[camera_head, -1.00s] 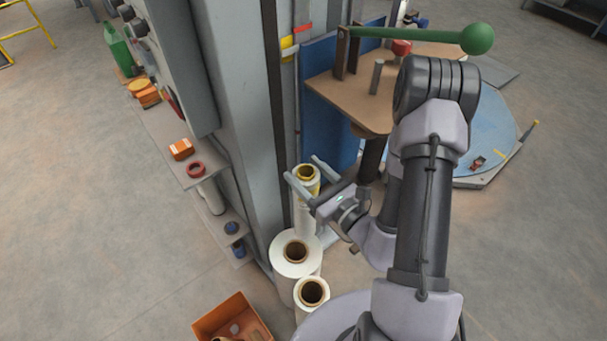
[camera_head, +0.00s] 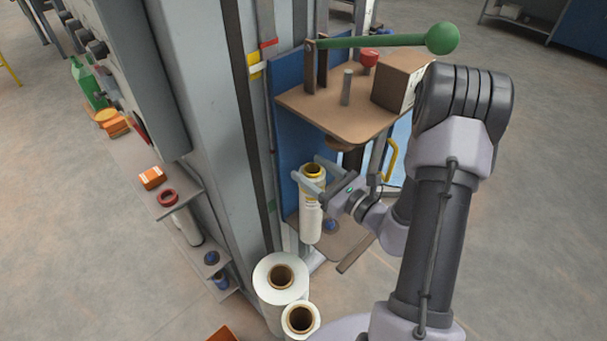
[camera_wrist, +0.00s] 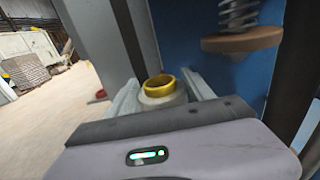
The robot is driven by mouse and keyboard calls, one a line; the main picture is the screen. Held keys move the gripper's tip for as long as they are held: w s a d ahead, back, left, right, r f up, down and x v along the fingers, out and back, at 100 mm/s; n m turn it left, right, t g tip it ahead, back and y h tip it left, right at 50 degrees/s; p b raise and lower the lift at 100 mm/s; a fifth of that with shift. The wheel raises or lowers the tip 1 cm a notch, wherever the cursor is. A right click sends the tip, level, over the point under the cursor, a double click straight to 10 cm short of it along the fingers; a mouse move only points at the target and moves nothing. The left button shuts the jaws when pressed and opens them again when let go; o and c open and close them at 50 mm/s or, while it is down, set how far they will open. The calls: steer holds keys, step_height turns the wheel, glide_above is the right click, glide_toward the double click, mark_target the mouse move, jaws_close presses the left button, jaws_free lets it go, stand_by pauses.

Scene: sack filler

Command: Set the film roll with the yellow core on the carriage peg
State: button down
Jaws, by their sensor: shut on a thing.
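The white film roll with the yellow core (camera_head: 311,212) hangs upright in my gripper (camera_head: 307,169), which is shut on it near its top end. A grey upright peg (camera_head: 346,88) stands on a tan plate (camera_head: 310,103), above and right of the roll. A lower brown plate (camera_head: 352,238) lies just right of the roll's bottom, with a small blue piece (camera_head: 331,225) on it. I cannot tell which plate is the carriage.
Two white rolls with brown cores (camera_head: 267,274) (camera_head: 314,326) stand below the held roll. A blue panel (camera_head: 286,145) is behind it, and a grey column (camera_head: 215,110) left. A green lever (camera_head: 385,41), red knob (camera_head: 369,60) and brown box (camera_head: 398,88) crowd the upper plate.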

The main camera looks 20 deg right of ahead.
steer(key=w+d, duration=0.3)
steer(key=d, duration=0.6)
steer(key=shift+w+d+p, duration=0.15)
steer(key=shift+d+p, duration=0.05)
steer(key=shift+p, duration=0.2)
